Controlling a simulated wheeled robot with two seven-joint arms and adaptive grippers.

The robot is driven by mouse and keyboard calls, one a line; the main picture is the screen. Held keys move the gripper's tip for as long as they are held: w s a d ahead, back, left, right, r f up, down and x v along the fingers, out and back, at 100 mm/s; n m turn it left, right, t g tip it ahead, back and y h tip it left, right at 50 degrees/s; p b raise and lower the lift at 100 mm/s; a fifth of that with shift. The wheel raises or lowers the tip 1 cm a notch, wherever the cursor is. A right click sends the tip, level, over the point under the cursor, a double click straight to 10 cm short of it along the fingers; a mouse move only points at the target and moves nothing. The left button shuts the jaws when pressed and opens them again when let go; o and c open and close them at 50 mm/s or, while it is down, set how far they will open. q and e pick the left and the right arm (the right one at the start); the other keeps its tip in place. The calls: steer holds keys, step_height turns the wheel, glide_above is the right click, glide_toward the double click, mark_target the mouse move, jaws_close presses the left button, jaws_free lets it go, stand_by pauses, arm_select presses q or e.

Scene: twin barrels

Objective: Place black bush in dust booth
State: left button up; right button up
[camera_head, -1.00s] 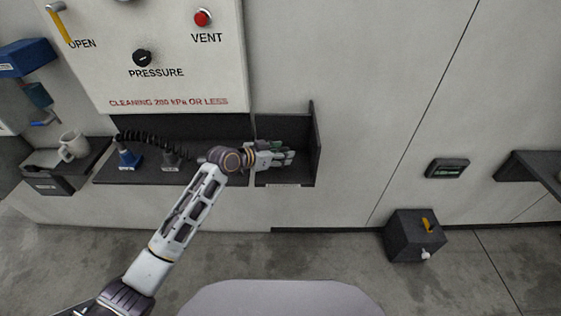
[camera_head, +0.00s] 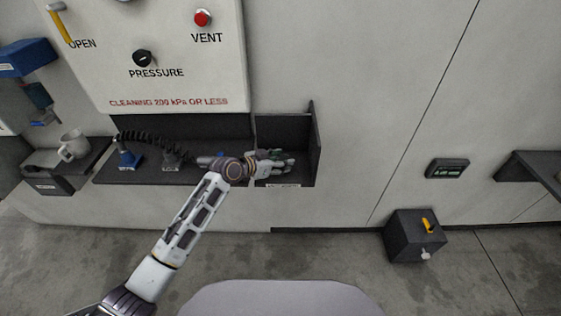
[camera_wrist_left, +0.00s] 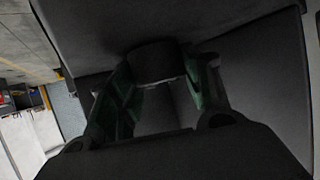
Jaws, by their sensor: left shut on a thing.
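The black bush (camera_wrist_left: 155,62) is a dark round piece between the fingers of my left gripper in the left wrist view. The left gripper (camera_wrist_left: 160,85) has green-sided fingers shut on it. In the head view this gripper (camera_head: 286,161) reaches from the left into the dark open-fronted booth (camera_head: 285,128) at the right end of the wall shelf. The bush is hidden or too dark to make out there. The wrist view is dim, so I cannot tell whether the bush touches the booth's surface. My right gripper is out of view.
The booth's side wall (camera_head: 315,142) stands close beyond the fingertips. The shelf holds a blue-topped fitting (camera_head: 128,157) and a grey fitting (camera_head: 170,160), with a black coiled hose (camera_head: 150,140) above. A mug (camera_head: 72,146) stands further left. A black box (camera_head: 414,236) is on the floor.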

arm_select(q)
steer(key=o, duration=1.2)
steer(key=shift+f, duration=0.1)
steer(key=shift+o, duration=0.2)
steer(key=shift+v, duration=6.05)
